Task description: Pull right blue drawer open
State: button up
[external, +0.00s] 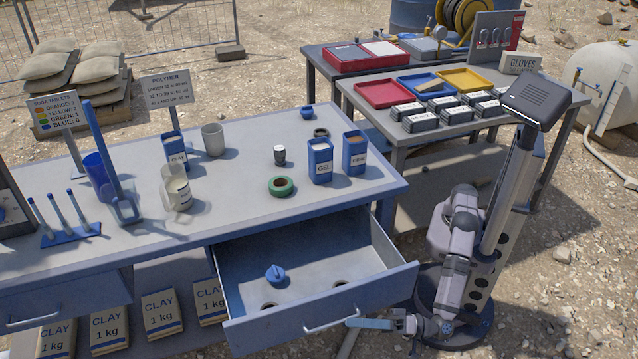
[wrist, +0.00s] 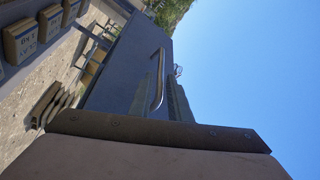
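The right blue drawer (external: 330,300) is pulled well out from under the table, and its inside shows. A blue knob-like piece (external: 276,274) lies in it, with several round holes in the drawer floor. The drawer's metal handle (external: 338,319) is on its front face. My gripper (external: 352,322) is low in front of the drawer, its tip close to the handle's right end. In the wrist view the drawer front (wrist: 125,65) and handle (wrist: 158,82) show past a dark gripper part. I cannot tell whether the gripper touches the handle or how its fingers stand.
The blue-grey table (external: 240,205) carries cups, a green ring (external: 281,186) and blue containers (external: 320,160). Clay bags (external: 161,313) stand below, left of the drawer. A second table (external: 405,140) with trays stands behind my arm. Open gravel lies to the right.

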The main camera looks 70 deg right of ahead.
aim_at(338, 321)
jog(key=shift+b+x, duration=0.45)
jog(key=shift+x, duration=2)
grip_shut()
